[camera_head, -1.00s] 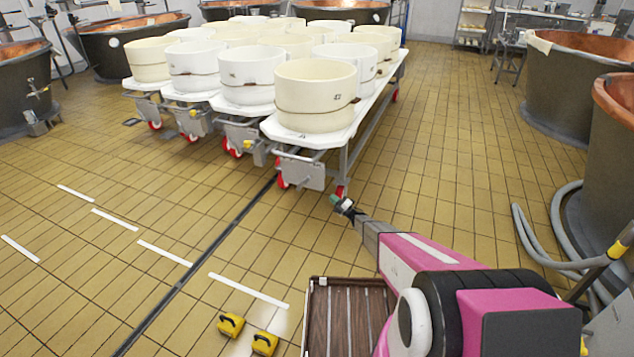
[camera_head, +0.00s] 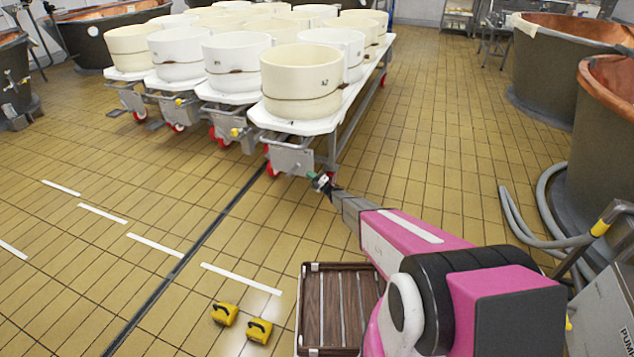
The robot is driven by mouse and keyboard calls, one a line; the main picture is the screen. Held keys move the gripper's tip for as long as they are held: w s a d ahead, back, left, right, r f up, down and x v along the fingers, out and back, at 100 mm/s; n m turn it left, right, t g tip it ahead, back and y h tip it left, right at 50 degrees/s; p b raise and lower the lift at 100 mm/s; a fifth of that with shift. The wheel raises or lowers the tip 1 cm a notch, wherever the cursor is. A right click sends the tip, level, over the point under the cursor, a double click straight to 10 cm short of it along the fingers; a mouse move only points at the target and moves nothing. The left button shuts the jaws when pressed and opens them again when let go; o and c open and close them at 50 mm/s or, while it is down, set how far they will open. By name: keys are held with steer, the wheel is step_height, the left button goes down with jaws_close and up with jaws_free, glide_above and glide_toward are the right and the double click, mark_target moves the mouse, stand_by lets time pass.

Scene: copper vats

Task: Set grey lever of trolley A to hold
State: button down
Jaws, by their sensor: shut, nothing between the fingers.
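The nearest trolley (camera_head: 298,127) has a white top on a grey metal frame and carries cream tubs. I take it for trolley A, though no letter is readable on it now. A grey box (camera_head: 290,159) with a bar hangs under its front end, above red wheels. I cannot make out a separate grey lever or its setting at this size. My gripper (camera_head: 313,177) is shut and empty, a small dark and green tip at the end of my pink and grey arm. In the picture it overlaps the lower right of the grey box; contact cannot be told.
More trolleys with tubs (camera_head: 235,62) stand close on the left; one has a yellow part (camera_head: 235,132) at its front. Copper vats (camera_head: 607,100) and a grey hose (camera_head: 545,215) line the right. Yellow blocks (camera_head: 225,314) lie near a slatted wooden surface (camera_head: 340,310). Tiled floor is open at left.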

mark_target(297, 165)
steer(key=shift+x, duration=2.65)
steer(key=a+r+g+h, duration=0.1)
steer(key=a+r+n+g+h, duration=0.1)
steer(key=shift+w+a+r, duration=0.15)
steer(key=shift+w+r, duration=0.1)
steer(key=shift+w, duration=0.1)
steer(key=shift+w+a+r+g+h, duration=0.15)
steer(key=shift+a+r+g+h, duration=0.15)
steer(key=shift+a+h, duration=0.3)
steer(key=shift+w+a+r, duration=0.2)
steer(key=shift+w+a, duration=0.1)
steer(key=shift+a, duration=0.2)
